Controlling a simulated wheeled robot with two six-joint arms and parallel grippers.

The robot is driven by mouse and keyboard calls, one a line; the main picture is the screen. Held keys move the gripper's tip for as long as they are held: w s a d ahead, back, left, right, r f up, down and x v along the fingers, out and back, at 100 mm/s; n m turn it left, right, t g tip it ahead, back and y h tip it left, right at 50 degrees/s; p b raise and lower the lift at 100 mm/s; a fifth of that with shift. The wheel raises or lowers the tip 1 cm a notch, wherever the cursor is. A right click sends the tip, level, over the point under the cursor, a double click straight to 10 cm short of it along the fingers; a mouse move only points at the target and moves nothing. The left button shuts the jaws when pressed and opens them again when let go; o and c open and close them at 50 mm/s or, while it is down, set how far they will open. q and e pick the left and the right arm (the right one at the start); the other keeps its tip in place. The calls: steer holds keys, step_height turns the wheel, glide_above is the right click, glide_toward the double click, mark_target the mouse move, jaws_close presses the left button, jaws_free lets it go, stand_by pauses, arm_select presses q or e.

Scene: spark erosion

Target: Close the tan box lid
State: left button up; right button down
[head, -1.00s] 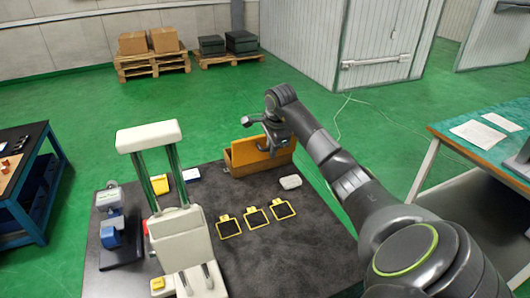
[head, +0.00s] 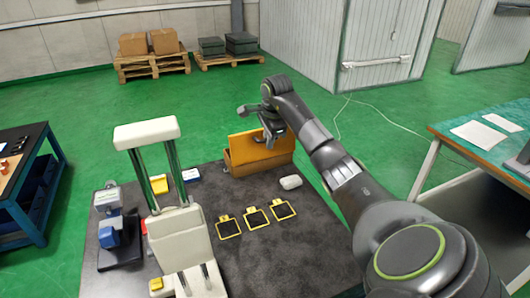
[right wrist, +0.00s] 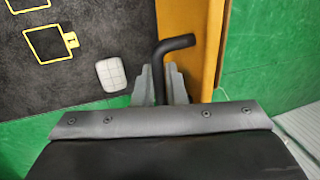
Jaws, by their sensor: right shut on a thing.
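The tan box (head: 240,170) stands at the back edge of the dark table. Its orange-tan lid (head: 243,147) is open and stands steeply up. My right gripper (head: 268,137) is at the lid, in front of its face. In the right wrist view its fingers (right wrist: 160,85) are shut on a black bent rod (right wrist: 178,43). The rod's bent end lies over or against a tan panel (right wrist: 206,50); I cannot tell whether it touches. The box interior is mostly hidden. My left gripper is not in view.

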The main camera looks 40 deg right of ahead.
mark_target(261, 129)
steer(key=shift+w, duration=0.1)
steer(key=shift+w+d+r+b, duration=0.15)
steer(key=shift+w, duration=0.3)
steer(key=shift+w+d+r+b, duration=0.1)
steer(key=shift+w+d+b, duration=0.05)
steer(key=shift+w, duration=0.25)
steer(key=shift+w+d, duration=0.15)
steer(key=shift+w, duration=0.35)
steer(key=shift+w+d, duration=0.15)
steer(key=shift+w, duration=0.35)
steer(key=shift+w+d+f+b, duration=0.15)
steer(key=shift+w+b, duration=0.15)
steer(key=shift+w, duration=0.2)
steer(key=shift+w+d+r+b, duration=0.15)
steer(key=shift+w+b, duration=0.1)
steer(key=shift+w, duration=0.2)
steer(key=shift+f, duration=0.1)
